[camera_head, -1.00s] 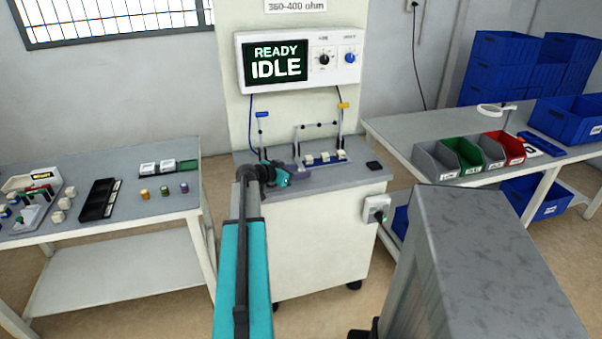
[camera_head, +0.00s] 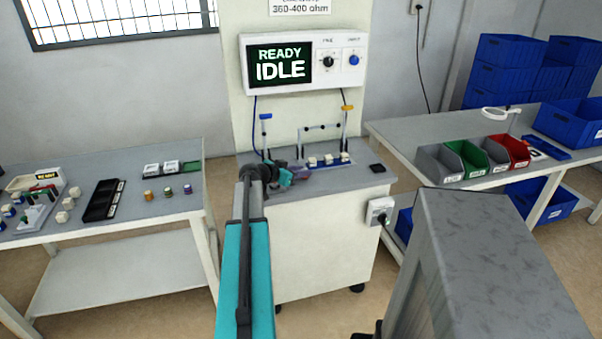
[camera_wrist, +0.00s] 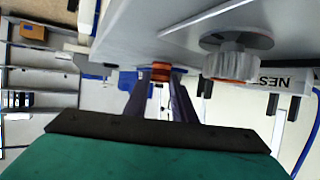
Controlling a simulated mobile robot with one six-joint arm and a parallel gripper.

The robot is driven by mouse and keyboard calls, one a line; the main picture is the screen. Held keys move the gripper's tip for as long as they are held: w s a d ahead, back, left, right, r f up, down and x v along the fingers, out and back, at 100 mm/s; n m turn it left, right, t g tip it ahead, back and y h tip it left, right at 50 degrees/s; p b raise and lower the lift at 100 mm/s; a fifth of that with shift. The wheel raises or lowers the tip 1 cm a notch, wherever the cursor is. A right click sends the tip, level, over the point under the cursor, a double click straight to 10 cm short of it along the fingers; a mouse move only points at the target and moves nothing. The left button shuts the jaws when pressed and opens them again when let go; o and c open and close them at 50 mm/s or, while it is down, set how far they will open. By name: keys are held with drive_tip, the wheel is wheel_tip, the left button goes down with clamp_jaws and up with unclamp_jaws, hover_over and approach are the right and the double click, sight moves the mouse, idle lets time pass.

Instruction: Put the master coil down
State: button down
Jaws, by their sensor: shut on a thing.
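My gripper (camera_wrist: 158,92) shows in the wrist view with its two dark purple fingers reaching forward. They are shut on a small orange, ringed piece, the master coil (camera_wrist: 160,71), at their tips. The coil is close to the pale bench surface, which runs across the top of this view; I cannot tell whether it touches. In the head view my gripper (camera_head: 303,174) is low over the left part of the test bench top (camera_head: 335,182). The coil is too small to make out there.
A white ridged part with an orange face (camera_wrist: 235,62) is right of the fingers, beside a NEST label (camera_wrist: 272,80). Several white blocks (camera_head: 328,160) stand right of my gripper. The display (camera_head: 280,65) reads READY IDLE. Side tables (camera_head: 150,212) flank the bench.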

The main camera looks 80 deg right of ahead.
drive_tip(key=shift+r, duration=0.75)
drive_tip(key=shift+w+a+r+b, duration=0.2)
drive_tip(key=shift+a+r+b, duration=0.2)
drive_tip(key=shift+r, duration=0.25)
drive_tip(key=w+a+b, duration=0.1)
drive_tip(key=w+a, duration=0.2)
drive_tip(key=a, duration=0.3)
drive_tip(key=w+a+r+b, duration=0.1)
drive_tip(key=w+a, duration=0.3)
drive_tip(key=a, duration=0.3)
drive_tip(key=shift+a+r, duration=0.2)
drive_tip(key=shift+r, duration=0.05)
drive_tip(key=shift+w, duration=0.1)
